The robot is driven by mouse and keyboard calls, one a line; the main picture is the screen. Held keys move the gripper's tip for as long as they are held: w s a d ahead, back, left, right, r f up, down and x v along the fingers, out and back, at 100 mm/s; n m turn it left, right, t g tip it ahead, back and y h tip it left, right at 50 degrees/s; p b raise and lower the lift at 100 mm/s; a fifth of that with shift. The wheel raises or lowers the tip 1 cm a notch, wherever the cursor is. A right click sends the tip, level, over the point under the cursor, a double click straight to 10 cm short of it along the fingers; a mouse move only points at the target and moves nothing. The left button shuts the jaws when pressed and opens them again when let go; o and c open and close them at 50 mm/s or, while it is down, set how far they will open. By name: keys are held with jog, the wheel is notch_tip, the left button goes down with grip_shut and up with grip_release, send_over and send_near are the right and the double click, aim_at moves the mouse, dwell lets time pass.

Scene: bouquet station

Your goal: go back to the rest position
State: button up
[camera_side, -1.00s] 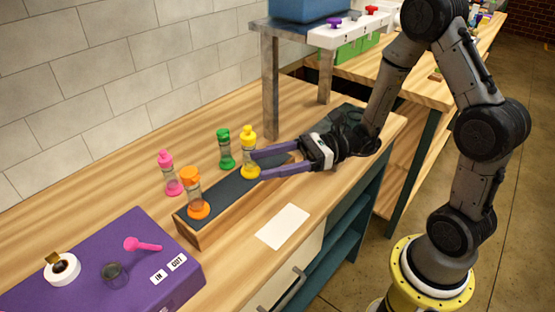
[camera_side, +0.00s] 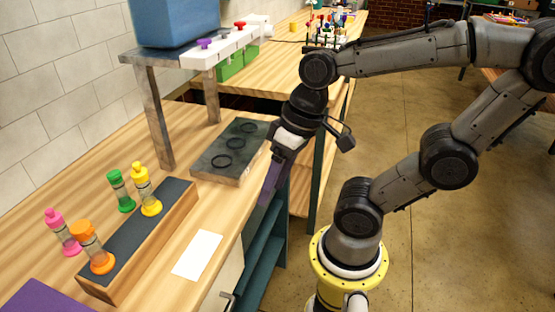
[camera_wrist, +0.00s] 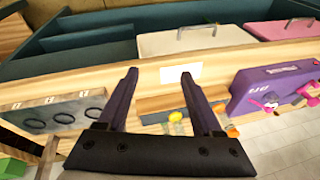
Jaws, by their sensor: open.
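My gripper (camera_side: 269,188) hangs fingers-down past the front edge of the bench in the side view, in front of the teal shelving, clear of the bottles. In the wrist view my gripper (camera_wrist: 158,75) shows two purple fingers spread apart, with nothing between them. The yellow-capped bottle (camera_side: 144,187) and the orange-capped bottle (camera_side: 92,247) stand on the dark top of a wooden block (camera_side: 152,250). The green-capped bottle (camera_side: 121,190) and the pink-capped bottle (camera_side: 62,232) stand behind the block.
A grey slab with several dark rings (camera_side: 207,172) lies on the bench, left of my gripper. A metal stand (camera_side: 152,115) carries a blue bin (camera_side: 175,22). A white card (camera_side: 197,255) lies near the front edge. A purple case (camera_side: 38,300) is at lower left.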

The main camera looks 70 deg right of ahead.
jog(key=d+r, duration=0.1)
jog(key=d+r+n+t+h, duration=0.1)
jog(key=d+t+h, duration=0.1)
jog(key=shift+w+d+r+n, duration=0.15)
jog(key=shift+w+r+n, duration=0.1)
jog(key=shift+r+n, duration=0.15)
dwell(1.5)
jog(key=shift+o, duration=0.4)
